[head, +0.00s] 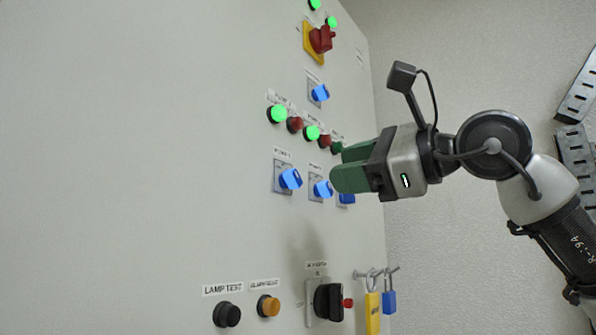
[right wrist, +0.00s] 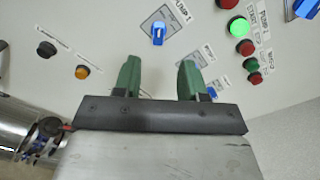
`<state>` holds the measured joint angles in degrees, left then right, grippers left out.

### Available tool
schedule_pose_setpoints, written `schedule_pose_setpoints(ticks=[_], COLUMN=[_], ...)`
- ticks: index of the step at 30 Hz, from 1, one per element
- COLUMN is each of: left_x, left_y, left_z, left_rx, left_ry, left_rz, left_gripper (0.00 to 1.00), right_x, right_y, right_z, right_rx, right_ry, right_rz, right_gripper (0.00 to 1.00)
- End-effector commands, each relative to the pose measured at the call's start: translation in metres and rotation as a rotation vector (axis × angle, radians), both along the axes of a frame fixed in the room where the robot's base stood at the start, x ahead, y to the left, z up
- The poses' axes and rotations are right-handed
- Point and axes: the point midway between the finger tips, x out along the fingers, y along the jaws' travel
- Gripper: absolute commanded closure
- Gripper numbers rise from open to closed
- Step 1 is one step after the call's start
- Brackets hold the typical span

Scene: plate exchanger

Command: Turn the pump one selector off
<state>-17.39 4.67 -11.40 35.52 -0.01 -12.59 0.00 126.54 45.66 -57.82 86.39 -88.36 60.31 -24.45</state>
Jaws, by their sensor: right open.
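The pump one selector (head: 290,178) is a blue knob on a square grey plate on the panel. In the right wrist view the same blue knob (right wrist: 158,35), labelled PUMP 1, lies ahead of the gap between my fingers. Its exact setting is hard to read. My right gripper (head: 340,166) is open and empty, its green fingers pointing at the panel from the right. In the right wrist view the fingertips (right wrist: 158,70) stand apart from the knob, touching nothing. My left gripper is in neither view.
A second blue selector (head: 322,189) sits right of pump one. A lit green lamp (head: 277,114) and a red button (head: 295,124) are above it. Below are a black button (head: 227,314), an orange button (head: 268,305), a black rotary handle (head: 328,302) and a yellow padlock (head: 372,312).

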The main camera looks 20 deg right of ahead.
Motion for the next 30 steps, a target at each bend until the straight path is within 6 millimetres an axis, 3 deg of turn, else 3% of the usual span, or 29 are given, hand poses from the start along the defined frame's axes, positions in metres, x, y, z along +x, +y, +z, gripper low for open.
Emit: schedule_pose_setpoints(ticks=[5,12,16,24,30], left_x=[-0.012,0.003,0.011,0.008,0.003], left_y=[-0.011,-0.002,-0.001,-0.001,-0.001], left_z=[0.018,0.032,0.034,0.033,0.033], left_rx=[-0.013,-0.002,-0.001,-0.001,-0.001], left_ry=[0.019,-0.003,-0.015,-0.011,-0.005], left_rz=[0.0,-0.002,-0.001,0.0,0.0], left_gripper=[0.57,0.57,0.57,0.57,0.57], right_x=[0.029,0.055,0.061,0.062,0.062], right_y=[0.024,0.044,0.048,0.049,0.049], right_z=[0.003,0.002,0.001,0.0,0.0], right_rx=[-0.003,0.001,0.001,0.002,0.002], right_ry=[0.005,0.004,0.003,0.002,0.002], right_rz=[0.003,0.004,0.004,0.004,0.005], right_gripper=[0.58,0.58,0.58,0.58,0.88])
